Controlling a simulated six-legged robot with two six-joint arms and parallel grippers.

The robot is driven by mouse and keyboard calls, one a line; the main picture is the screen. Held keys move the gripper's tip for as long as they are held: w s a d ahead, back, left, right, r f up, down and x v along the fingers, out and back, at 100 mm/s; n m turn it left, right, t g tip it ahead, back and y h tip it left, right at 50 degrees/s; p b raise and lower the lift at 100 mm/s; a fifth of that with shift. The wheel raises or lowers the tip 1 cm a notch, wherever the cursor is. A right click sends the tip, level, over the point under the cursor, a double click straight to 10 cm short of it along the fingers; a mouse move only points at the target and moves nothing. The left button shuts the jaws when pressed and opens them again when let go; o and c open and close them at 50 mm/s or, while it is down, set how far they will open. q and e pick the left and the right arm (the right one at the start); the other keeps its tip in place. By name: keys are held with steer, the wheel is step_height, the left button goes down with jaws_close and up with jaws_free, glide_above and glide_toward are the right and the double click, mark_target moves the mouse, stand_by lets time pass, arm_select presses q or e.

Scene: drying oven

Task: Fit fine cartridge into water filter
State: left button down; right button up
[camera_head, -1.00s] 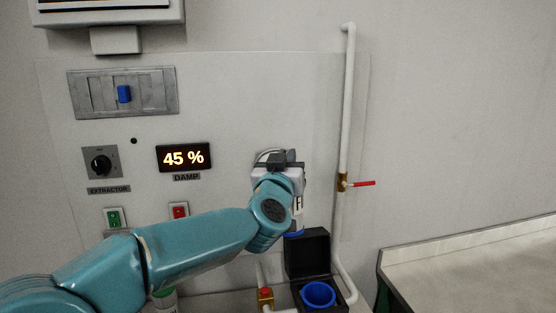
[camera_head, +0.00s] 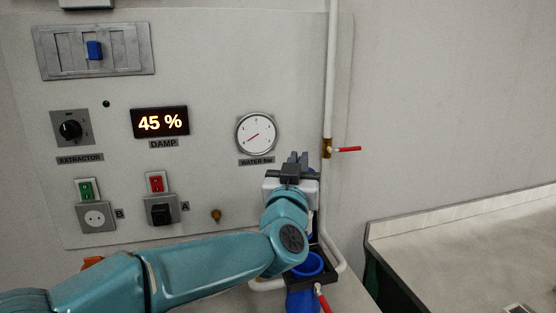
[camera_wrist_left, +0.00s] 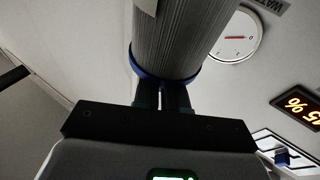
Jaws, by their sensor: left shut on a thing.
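My left gripper (camera_head: 292,186) is at the wall panel, just left of the white pipe and above the filter housing. In the left wrist view its fingers (camera_wrist_left: 162,97) are shut on the blue end ring of a grey pleated cartridge (camera_wrist_left: 182,38). A pale label shows at the top edge of that view. In the head view my wrist hides nearly all of the cartridge. The water filter has an open blue cup (camera_head: 309,266) in a black frame, below my gripper; my forearm covers part of it. I cannot see whether cartridge and cup touch. My right gripper is out of view.
A white pipe (camera_head: 332,80) with a red-handled valve (camera_head: 346,149) runs down right of my gripper. Another red handle (camera_head: 323,299) stands before the blue cup. A water gauge (camera_head: 256,134) is on the wall. A worktop (camera_head: 470,245) lies at right, mostly clear.

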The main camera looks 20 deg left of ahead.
arm_select(q)
steer(key=shift+d+f+m+t+h+b, duration=0.2)
steer(key=shift+d+f+b, duration=0.1)
steer(key=shift+d, duration=0.3)
steer(key=shift+d+f+m+t+h+b, duration=0.1)
steer(key=shift+d+f+h+b, duration=0.15)
steer(key=shift+d, duration=0.35)
steer(key=shift+s, duration=0.15)
